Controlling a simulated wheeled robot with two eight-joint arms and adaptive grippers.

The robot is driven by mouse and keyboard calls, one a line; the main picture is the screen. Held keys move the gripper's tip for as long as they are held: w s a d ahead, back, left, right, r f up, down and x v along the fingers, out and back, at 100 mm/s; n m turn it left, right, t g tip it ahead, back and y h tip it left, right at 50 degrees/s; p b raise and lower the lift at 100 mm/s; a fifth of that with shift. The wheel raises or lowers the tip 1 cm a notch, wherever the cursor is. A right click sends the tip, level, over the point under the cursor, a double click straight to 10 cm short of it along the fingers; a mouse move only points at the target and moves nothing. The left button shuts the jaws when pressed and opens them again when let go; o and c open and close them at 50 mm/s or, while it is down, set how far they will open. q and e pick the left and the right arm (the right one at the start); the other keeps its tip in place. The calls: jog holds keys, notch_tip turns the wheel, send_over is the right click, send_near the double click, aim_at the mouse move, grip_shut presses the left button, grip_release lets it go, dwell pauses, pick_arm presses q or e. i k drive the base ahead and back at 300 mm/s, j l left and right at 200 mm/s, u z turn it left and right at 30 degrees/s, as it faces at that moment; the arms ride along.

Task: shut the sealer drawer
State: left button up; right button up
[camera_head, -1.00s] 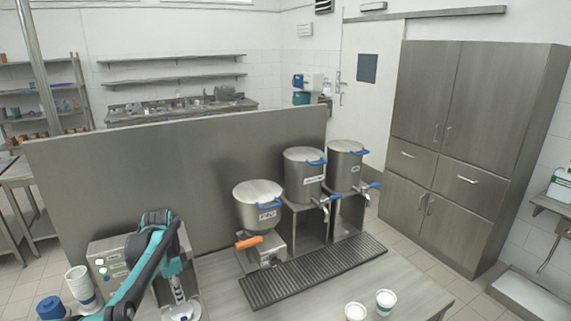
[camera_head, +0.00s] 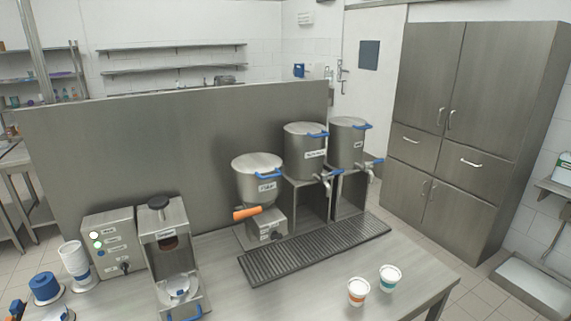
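The sealer (camera_head: 163,222) stands on the counter at the left, a grey metal box with a black knob on top. Its drawer (camera_head: 203,301) sticks out at the front, toward the bottom edge of the view. A pale round item (camera_head: 178,288) sits in the drawer; I cannot tell exactly what it is. A blue handle (camera_head: 186,317) shows at the drawer's front, partly cut off by the picture edge. Neither of my grippers can be made out in this view.
A control box (camera_head: 112,243), a stack of white cups (camera_head: 74,262) and a blue item (camera_head: 45,287) stand left of the sealer. Three dispensers and a drip grate (camera_head: 310,250) stand to the right. Two filled cups (camera_head: 358,291) (camera_head: 389,277) stand on clear counter at the front right.

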aim_at(181, 300)
jog(key=u, duration=1.6)
jog(key=i+l, duration=0.05)
